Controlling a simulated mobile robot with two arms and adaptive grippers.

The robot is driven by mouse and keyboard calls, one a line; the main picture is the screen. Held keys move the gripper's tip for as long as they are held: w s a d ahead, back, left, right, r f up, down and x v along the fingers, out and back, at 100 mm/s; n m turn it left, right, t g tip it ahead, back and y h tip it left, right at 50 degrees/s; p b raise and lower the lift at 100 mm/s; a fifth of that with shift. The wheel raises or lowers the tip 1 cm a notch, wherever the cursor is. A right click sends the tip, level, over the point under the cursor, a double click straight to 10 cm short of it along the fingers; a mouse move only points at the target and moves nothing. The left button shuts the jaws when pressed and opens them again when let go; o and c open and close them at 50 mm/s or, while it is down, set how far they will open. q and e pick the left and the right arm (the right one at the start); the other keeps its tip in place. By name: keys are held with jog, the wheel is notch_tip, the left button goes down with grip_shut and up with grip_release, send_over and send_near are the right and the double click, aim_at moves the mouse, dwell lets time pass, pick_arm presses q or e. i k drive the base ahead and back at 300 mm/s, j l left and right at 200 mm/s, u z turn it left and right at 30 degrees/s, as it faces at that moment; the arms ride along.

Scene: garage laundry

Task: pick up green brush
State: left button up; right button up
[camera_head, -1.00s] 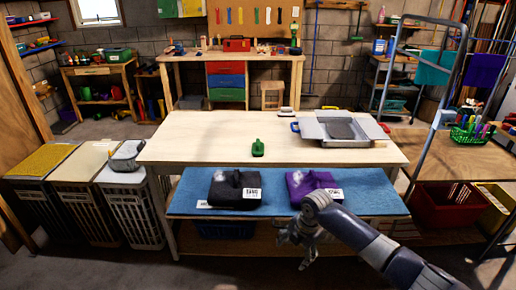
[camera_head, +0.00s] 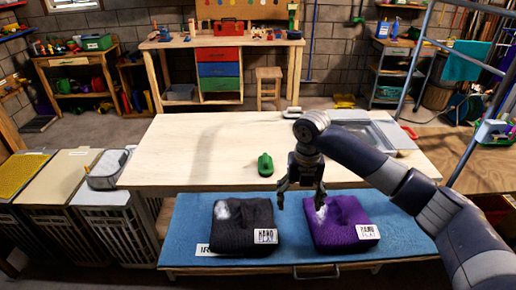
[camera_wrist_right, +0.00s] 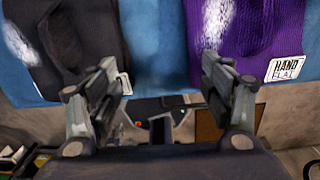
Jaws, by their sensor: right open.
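The green brush (camera_head: 265,165) lies on the light wooden tabletop (camera_head: 190,150), near the middle and close to the front edge. My right gripper (camera_head: 301,203) is open and empty. It points down in front of the table, above the blue shelf between the two folded garments, to the right of the brush and nearer to me. In the right wrist view its two fingers (camera_wrist_right: 165,95) are spread, with nothing between them. The brush does not show in that view. My left gripper is not in view.
A dark folded garment (camera_head: 243,226) and a purple one (camera_head: 342,222) lie on the blue shelf (camera_head: 190,215). A grey tray (camera_head: 395,135) stands on the tabletop's right, partly behind my arm. Hampers (camera_head: 45,190) stand at left. The tabletop left of the brush is clear.

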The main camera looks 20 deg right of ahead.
aim_at(266, 169)
jog(key=i, duration=1.05)
